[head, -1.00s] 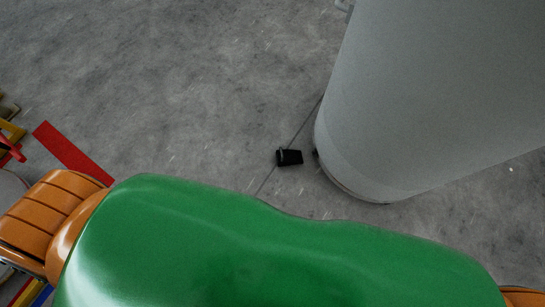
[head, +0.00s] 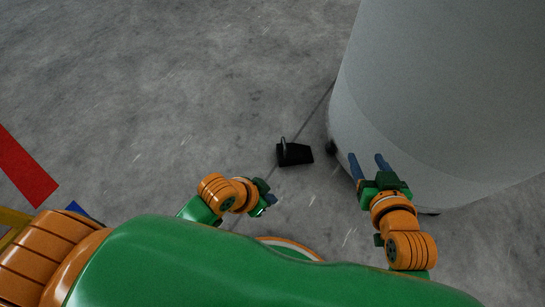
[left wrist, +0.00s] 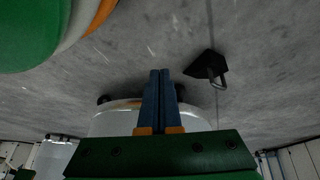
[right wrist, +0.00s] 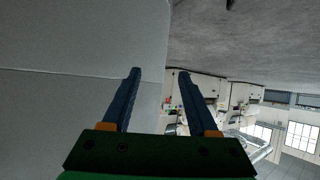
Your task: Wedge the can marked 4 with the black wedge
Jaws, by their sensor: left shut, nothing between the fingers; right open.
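The black wedge (head: 296,155) lies on the floor, with a thin loop handle standing on it. It also shows in the left wrist view (left wrist: 203,67). A large pale grey can (head: 440,90) stands just right of it, apart from it, with a dark caster at its foot. No number shows on the can. My left gripper (head: 270,194) is shut and empty, below and left of the wedge; its fingers (left wrist: 160,72) are together. My right gripper (head: 366,158) is open and empty in front of the can's lower side. The can's wall (right wrist: 80,45) fills the left of the right wrist view.
Bare grey floor (head: 150,110) lies open left of the wedge, crossed by a thin dark line. A red floor strip (head: 25,170) is at the far left. Pale machinery (right wrist: 200,90) stands far off.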

